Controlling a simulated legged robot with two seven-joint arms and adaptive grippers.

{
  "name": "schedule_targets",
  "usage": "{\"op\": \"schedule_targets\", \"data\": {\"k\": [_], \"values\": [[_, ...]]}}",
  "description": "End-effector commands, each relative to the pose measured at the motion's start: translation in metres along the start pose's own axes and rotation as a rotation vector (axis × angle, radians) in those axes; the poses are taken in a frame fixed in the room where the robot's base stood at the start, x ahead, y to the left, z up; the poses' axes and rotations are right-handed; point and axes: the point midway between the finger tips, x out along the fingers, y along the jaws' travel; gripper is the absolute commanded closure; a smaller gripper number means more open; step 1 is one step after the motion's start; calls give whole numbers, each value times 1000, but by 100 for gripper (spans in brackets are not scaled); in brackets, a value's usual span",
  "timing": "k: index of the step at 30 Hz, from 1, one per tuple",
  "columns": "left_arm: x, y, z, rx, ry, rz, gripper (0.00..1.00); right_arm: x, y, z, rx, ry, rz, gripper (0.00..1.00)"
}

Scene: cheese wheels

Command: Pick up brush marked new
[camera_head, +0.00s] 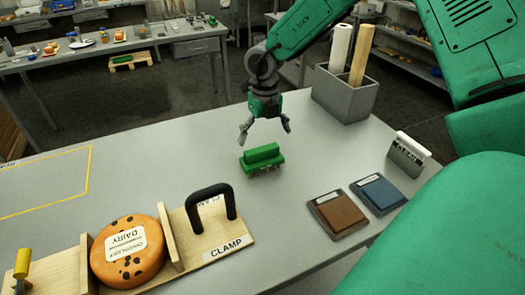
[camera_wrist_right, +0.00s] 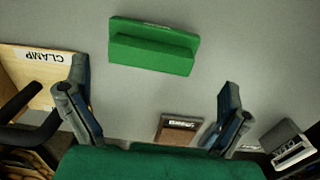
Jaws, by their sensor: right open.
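A green brush (camera_head: 262,157) lies on the grey table, bristles down, near the middle of the head view. It also shows as a green block (camera_wrist_right: 152,45) near the top of the right wrist view. I cannot read a "new" mark on it in either view. My right gripper (camera_head: 265,127) is open and empty, hanging just behind and above the brush in the head view. In the wrist view its spread fingers (camera_wrist_right: 153,90) stand apart from the brush, which lies beyond the fingertips. My left gripper is not in view.
A wooden clamp board (camera_head: 215,247) holds an orange cheese wheel (camera_head: 128,252) at the front left. Brown (camera_head: 338,214) and blue (camera_head: 378,193) pads and a white-topped labelled block (camera_head: 408,155) sit right. A grey bin (camera_head: 345,93) with rolls stands behind. Table around the brush is clear.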

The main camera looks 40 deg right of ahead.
Motion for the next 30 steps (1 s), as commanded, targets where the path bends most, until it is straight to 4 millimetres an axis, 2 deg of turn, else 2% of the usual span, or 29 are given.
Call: {"op": "schedule_targets", "data": {"k": [5,12,20,21,25,30], "values": [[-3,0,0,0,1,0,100,14,4,-1,-3,2,-7,0],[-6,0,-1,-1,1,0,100,48,6,0,-3,1,-6,0],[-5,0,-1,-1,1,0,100,54,1,1,-1,0,1,0],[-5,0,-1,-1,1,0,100,54,1,1,-1,0,1,4],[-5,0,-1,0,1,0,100,54,2,1,-1,1,0,49],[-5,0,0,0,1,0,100,54,3,1,-1,1,-3,49]]}}
